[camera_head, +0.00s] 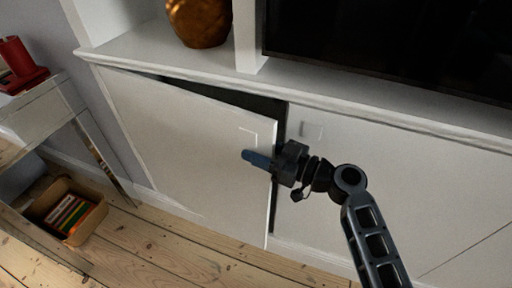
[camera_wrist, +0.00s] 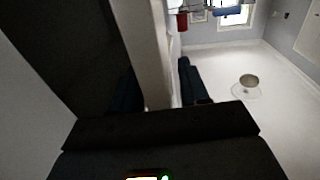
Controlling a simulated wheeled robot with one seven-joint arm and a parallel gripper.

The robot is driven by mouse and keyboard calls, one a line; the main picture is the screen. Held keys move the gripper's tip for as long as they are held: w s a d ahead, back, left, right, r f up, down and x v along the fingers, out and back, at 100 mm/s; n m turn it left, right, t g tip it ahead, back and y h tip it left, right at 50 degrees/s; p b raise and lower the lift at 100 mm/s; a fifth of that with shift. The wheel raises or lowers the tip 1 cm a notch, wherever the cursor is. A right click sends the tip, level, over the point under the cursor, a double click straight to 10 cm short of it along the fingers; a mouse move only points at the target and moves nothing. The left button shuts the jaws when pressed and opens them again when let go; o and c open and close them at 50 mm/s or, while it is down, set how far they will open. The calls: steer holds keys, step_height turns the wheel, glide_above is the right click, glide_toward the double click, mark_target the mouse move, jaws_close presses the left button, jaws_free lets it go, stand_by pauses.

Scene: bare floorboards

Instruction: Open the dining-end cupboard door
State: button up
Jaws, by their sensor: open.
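The white cupboard door (camera_head: 185,140) at the left of the low unit stands ajar in the head view. Its right edge is swung out from the frame, with a dark gap along the top and right. My gripper (camera_head: 262,160) is at this free edge, with one blue finger in front of the door's face. In the wrist view the door edge (camera_wrist: 150,50) runs between a blue finger (camera_wrist: 190,82) on the right and a dim finger on the left. The gripper is open; contact is unclear.
A fixed-looking white panel (camera_head: 350,175) is right of the gap. A copper vase (camera_head: 200,20) and a dark screen (camera_head: 400,45) stand above. A side table (camera_head: 45,112) and a box of books (camera_head: 68,212) are at left. Floorboards (camera_head: 165,245) in front are clear.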

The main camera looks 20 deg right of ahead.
steer(key=shift+w+a, duration=0.25)
steer(key=shift+w, duration=0.05)
steer(key=shift+c, duration=0.3)
jaws_close()
